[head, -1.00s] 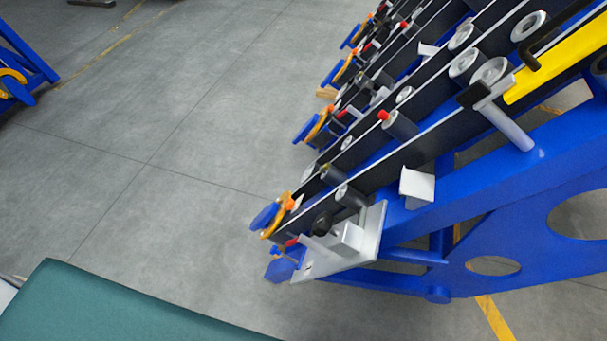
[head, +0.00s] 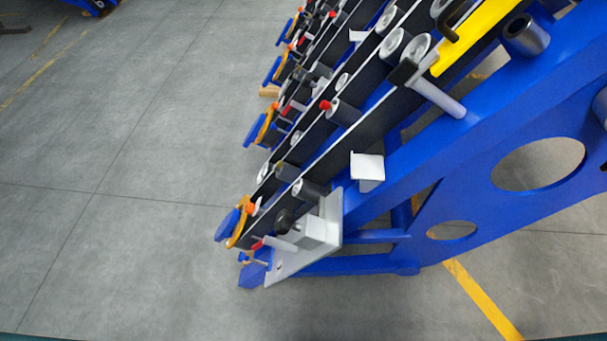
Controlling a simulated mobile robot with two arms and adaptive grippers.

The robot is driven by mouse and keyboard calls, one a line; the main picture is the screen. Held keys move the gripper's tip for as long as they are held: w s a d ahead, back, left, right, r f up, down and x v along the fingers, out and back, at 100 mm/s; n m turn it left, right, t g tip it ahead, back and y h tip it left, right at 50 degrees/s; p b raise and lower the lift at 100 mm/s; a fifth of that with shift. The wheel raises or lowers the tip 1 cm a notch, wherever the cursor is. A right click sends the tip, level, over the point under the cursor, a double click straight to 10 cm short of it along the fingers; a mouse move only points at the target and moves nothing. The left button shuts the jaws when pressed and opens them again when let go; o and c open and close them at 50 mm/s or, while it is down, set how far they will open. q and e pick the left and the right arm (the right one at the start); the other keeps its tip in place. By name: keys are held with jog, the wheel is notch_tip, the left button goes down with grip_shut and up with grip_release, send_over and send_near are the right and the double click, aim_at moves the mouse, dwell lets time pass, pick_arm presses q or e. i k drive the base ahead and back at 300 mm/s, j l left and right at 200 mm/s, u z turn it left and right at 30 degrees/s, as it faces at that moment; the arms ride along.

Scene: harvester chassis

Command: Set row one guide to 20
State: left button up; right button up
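The nearest row of the harvester chassis ends at its lower left in a light grey plate (head: 290,262). A grey block (head: 318,232) and a black round knob (head: 284,220) sit on this plate. A small red-tipped part (head: 257,245) is beside them. An orange and blue end piece (head: 235,222) is at the row's tip. I cannot make out a scale or a number, so the guide's setting cannot be read. Neither of my grippers is in view.
The blue chassis frame (head: 510,110), with round holes, fills the right side. A yellow bar (head: 472,35) with a black handle is at the top right. Several similar rows continue towards the back. Grey floor (head: 110,200) on the left is clear.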

aim_at(242, 257)
jog(key=u, duration=0.75)
